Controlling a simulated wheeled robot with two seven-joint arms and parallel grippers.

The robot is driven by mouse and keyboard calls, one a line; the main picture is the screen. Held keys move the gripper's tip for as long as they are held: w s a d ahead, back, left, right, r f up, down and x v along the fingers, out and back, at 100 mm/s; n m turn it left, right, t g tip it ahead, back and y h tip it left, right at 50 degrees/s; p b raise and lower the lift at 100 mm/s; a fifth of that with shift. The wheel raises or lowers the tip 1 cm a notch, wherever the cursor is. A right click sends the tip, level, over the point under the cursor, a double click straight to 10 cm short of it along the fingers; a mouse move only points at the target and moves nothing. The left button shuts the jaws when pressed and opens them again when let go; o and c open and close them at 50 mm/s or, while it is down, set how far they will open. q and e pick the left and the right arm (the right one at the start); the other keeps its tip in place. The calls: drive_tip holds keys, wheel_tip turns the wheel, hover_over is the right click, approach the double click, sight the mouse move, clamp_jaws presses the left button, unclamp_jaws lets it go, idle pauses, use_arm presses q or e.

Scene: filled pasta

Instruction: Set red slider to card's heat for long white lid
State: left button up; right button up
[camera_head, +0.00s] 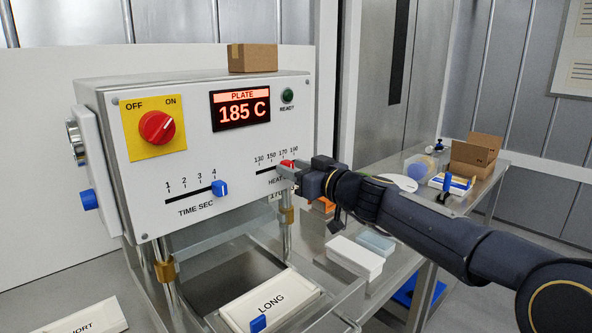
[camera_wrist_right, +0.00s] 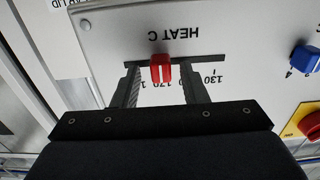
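The red slider (camera_head: 287,163) sits in the HEAT C slot on the machine's white front panel (camera_head: 235,150). In the right wrist view the slider (camera_wrist_right: 161,68) stands at about the 170 mark; 130 is readable to its right, and the other marks are partly covered. My right gripper (camera_head: 286,171) is at the slider. Its two fingers (camera_wrist_right: 161,88) are spread on either side of the slider with gaps. A white plate marked LONG (camera_head: 272,304) with a blue tab lies below the machine. Most of the card is hidden; "170" shows below HEAT. My left gripper is out of view.
The PLATE display (camera_head: 241,108) reads 185 C. A blue TIME SEC slider (camera_head: 220,188) stands near 4. The red knob (camera_head: 157,126) is on a yellow plate. White boxes (camera_head: 355,258) lie under my right arm. A side table (camera_head: 490,190) holds a carton.

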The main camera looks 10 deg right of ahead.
use_arm(q)
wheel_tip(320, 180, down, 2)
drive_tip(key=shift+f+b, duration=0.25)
drive_tip(key=shift+b, duration=1)
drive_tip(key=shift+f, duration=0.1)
use_arm(e)
drive_tip(key=v, duration=0.7)
drive_tip(key=shift+s+d, duration=0.25)
drive_tip(key=shift+s, duration=0.05)
use_arm(q)
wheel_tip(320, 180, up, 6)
drive_tip(key=p, duration=0.5)
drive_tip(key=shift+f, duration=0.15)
use_arm(e)
drive_tip(key=s+d+f+m+g+h, duration=0.1)
drive_tip(key=s+f+m+g+h, duration=0.1)
drive_tip(key=s+f, duration=0.5)
drive_tip(key=s+d+f+m+g+h, duration=0.2)
drive_tip(key=s+f, duration=0.6)
drive_tip(key=s, duration=0.8)
drive_tip(key=s+d+f+m+g+h, duration=0.2)
drive_tip(key=s+f+m+g, duration=0.2)
drive_tip(key=s+f, duration=0.4)
drive_tip(key=s+g, duration=0.1)
drive_tip(key=s, duration=0.3)
